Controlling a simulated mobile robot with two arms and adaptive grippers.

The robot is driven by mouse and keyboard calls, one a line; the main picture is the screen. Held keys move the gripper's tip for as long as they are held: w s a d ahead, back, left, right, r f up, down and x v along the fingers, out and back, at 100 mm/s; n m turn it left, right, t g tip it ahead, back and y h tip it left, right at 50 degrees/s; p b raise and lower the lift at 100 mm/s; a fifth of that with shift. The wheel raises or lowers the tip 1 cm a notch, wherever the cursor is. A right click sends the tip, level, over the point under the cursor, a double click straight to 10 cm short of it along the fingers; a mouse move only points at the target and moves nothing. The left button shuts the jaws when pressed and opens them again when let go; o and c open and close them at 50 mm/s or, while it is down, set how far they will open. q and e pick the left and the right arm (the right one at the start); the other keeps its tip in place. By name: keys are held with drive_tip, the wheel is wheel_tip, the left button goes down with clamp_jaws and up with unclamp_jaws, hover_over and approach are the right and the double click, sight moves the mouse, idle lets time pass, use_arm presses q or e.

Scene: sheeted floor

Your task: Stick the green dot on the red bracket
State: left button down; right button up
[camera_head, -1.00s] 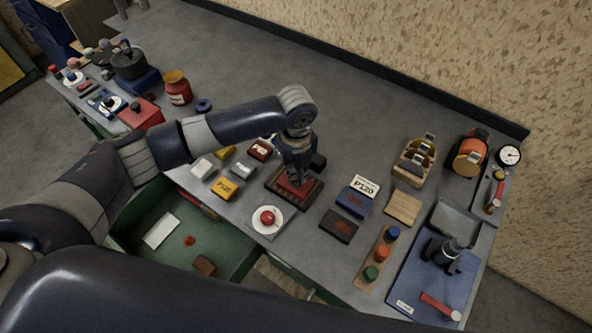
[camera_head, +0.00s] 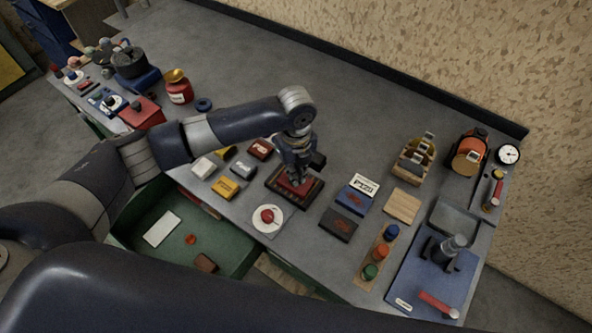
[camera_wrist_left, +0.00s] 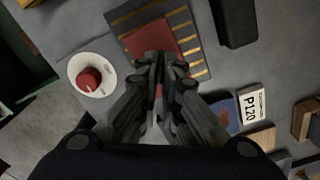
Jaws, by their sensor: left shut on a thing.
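My left gripper (camera_head: 296,178) points down over a dark slatted tray (camera_head: 275,194) near the middle of the bench. It is shut on a red block (camera_head: 300,188) at the tray's surface. In the left wrist view the closed fingers (camera_wrist_left: 160,62) cover part of the red block (camera_wrist_left: 150,38), and the dark tray shows around it (camera_wrist_left: 178,20). I cannot make out a red bracket or a flat green dot for certain. A green knob (camera_head: 370,271) stands on a wooden strip at the front right. My right gripper is not in view.
A white dish with a red knob (camera_head: 267,216) sits just left of the tray's front. Small boxes lie left of the tray. A blue box (camera_head: 352,200) and a dark block (camera_head: 338,226) lie right. A green drawer (camera_head: 150,207) stands open.

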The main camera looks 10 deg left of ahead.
use_arm(q)
drive_tip(key=shift+f, duration=0.45)
drive_tip(key=c, duration=1.7)
unclamp_jaws()
drive_tip(key=shift+r, duration=0.1)
wheel_tip(320, 180, up, 12)
